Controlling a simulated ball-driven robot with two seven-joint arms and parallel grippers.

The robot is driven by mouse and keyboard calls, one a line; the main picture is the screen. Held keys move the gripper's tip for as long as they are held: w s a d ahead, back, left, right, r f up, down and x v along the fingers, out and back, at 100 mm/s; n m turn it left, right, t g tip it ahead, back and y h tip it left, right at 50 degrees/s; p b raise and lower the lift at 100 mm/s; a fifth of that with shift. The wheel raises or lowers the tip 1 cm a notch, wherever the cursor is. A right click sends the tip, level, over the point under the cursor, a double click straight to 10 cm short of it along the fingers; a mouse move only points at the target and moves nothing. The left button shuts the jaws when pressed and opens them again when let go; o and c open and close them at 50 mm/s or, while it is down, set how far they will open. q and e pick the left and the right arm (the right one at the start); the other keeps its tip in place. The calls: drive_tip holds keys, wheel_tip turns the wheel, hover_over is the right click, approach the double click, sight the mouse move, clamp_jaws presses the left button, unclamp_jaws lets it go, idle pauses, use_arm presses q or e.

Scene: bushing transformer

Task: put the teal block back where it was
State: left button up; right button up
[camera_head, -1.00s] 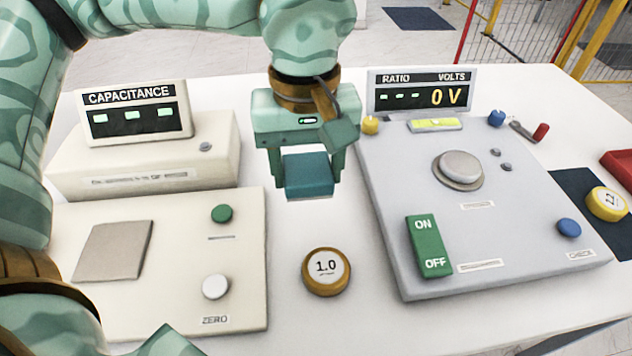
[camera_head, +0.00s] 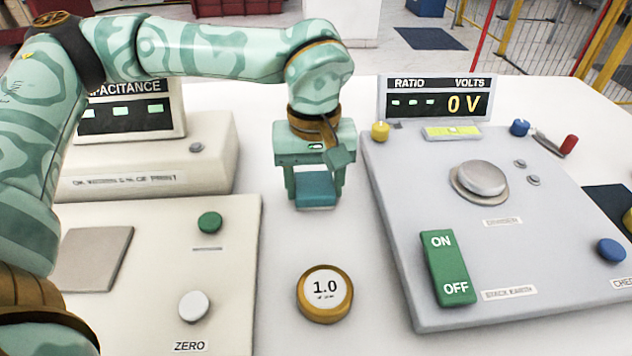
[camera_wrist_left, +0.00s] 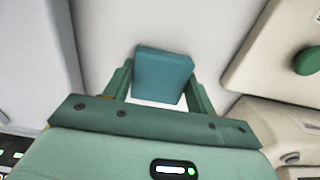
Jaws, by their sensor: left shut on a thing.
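The teal block (camera_head: 315,188) is between the two fingers of my left gripper (camera_head: 315,192), which is shut on it. In the head view they are over the white table strip between the two instruments, behind the round 1.0 weight. The left wrist view shows the block (camera_wrist_left: 164,74) between the fingertips, with pale table beyond it. I cannot tell whether the block touches the table or hangs just above it. My right gripper is not in view.
The capacitance instrument (camera_head: 150,230) stands to the left and the ratio/volts instrument (camera_head: 400,250) to the right. The brass-rimmed 1.0 disc (camera_head: 325,293) lies in front of the block. The table (camera_head: 265,110) is bare behind my gripper.

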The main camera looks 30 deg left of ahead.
sight(314, 184)
use_arm(q)
drive_tip(key=o, duration=0.9)
drive_tip(key=shift+f, duration=0.1)
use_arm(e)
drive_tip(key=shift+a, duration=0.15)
use_arm(q)
wheel_tip(314, 184, up, 12)
drive_tip(key=p, duration=0.4)
drive_tip(key=shift+r+p, duration=0.2)
drive_tip(key=shift+p, duration=0.2)
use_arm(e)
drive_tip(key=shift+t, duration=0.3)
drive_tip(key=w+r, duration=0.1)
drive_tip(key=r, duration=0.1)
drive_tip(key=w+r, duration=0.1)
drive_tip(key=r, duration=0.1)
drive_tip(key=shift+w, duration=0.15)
